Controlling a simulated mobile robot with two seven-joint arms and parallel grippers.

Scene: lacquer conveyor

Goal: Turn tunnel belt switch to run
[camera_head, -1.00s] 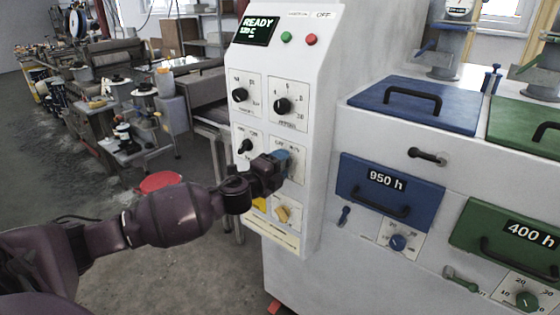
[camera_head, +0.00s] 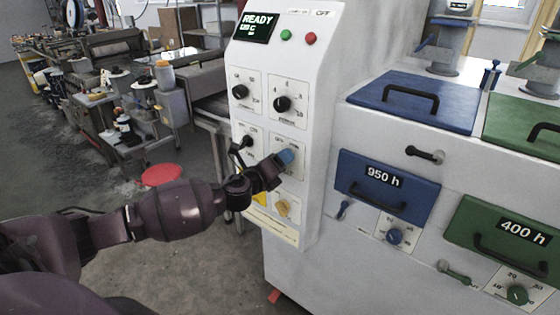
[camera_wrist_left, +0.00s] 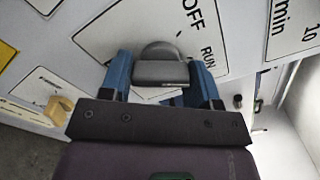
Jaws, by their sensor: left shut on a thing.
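The tunnel belt switch is a dark grey knob (camera_wrist_left: 160,70) in the left wrist view, on a white plate with the labels OFF and RUN beside it. My left gripper (camera_wrist_left: 160,82) has its two blue fingers on either side of the knob and is shut on it. In the head view my left gripper (camera_head: 284,159) is at the lower right plate of the white control panel (camera_head: 318,120), and it hides the knob. I cannot tell which label the knob points to. My right gripper is in neither view.
Two black dials (camera_head: 282,103) sit above, a small black switch (camera_head: 246,141) to the left and a yellow knob (camera_head: 283,208) just below. Blue (camera_head: 410,103) and green (camera_head: 530,130) lidded units stand right. A red round stool (camera_head: 161,175) is behind my arm.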

